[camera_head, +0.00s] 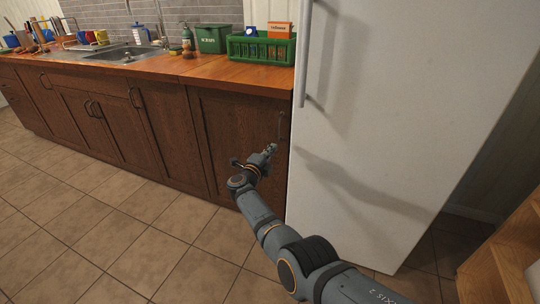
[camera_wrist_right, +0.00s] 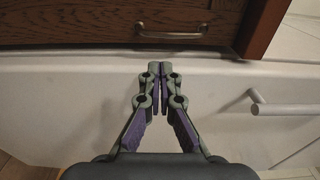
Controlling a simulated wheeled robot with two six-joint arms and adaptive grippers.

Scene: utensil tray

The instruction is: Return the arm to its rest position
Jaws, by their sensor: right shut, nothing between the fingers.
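My right arm comes in from the lower right of the head view and reaches up and left over the floor. My right gripper (camera_head: 270,149) is in front of the wooden cabinet doors, just left of the white fridge. In the right wrist view the right gripper (camera_wrist_right: 160,68) has its fingertips together with nothing between them. My left gripper is not in view.
The white fridge (camera_head: 400,120) stands close on the right of the gripper, with a vertical handle (camera_head: 304,55). A wooden counter (camera_head: 190,68) holds a green crate (camera_head: 262,48), a green box (camera_head: 212,38) and a sink (camera_head: 122,54). Tiled floor (camera_head: 120,220) at left is clear.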

